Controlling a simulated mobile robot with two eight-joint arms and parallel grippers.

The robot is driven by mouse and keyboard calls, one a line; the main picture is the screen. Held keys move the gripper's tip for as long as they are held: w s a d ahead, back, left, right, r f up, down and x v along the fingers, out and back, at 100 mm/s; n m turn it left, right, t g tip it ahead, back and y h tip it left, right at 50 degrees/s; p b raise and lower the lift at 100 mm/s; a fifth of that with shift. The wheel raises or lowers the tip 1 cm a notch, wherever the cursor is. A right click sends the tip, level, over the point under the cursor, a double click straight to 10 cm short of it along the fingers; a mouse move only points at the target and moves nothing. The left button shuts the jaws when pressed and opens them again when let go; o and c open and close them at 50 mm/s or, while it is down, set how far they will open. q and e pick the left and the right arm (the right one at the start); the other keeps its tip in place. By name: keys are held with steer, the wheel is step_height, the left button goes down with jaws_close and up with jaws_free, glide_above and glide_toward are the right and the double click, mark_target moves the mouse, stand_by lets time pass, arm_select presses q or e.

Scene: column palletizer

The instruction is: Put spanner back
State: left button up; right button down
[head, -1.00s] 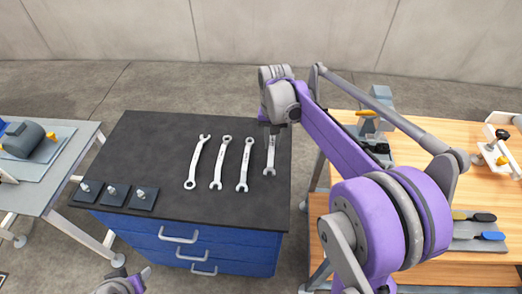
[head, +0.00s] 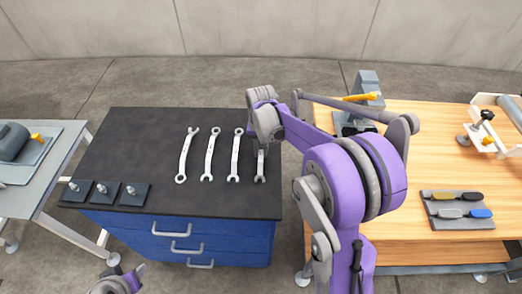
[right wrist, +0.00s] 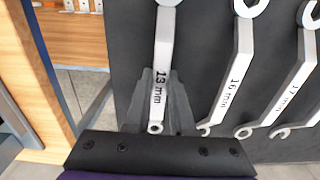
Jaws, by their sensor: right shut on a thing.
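My right gripper (right wrist: 160,95) is shut on the 13 mm spanner (right wrist: 163,50), with one finger on each side of its shaft. In the head view that spanner (head: 260,168) is at the right end of a row on the black top, partly hidden by my right wrist. Its lower end lines up roughly with its neighbours' lower ends. I cannot tell whether it touches the top. The other spanners are the 16 mm one (right wrist: 234,80), the 17 mm one (right wrist: 293,85) and one more at the left of the row (head: 187,155).
The spanners lie on a blue drawer cabinet (head: 130,140) with a black top. Small dark blocks with pegs (head: 104,193) stand at its front left. A wooden workbench (head: 420,160) is close on the right, and a grey table (head: 30,190) is on the left.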

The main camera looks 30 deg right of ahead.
mark_target(261, 151)
steer(key=shift+f, duration=0.2)
steer(key=c, duration=0.8)
jaws_free()
steer(key=shift+r, duration=0.1)
steer(key=shift+o, duration=0.2)
step_height(261, 151, up, 12)
steer(key=s+a+f+n+t, duration=0.1)
steer(key=s+a+n+t, duration=0.1)
steer(key=s, duration=0.4)
steer(key=s+a+f+n+t, duration=0.1)
steer(key=s+a+f+n, duration=0.1)
steer(key=s+a, duration=0.2)
steer(key=s+a+f+n+t, duration=0.2)
steer(key=s+a, duration=0.2)
steer(key=s, duration=0.5)
steer(key=shift+f+t+p, duration=0.2)
steer(key=shift+t+p, duration=0.1)
steer(key=shift+p, duration=0.05)
steer(key=shift+s+a+f, duration=0.2)
steer(key=shift+f, duration=0.05)
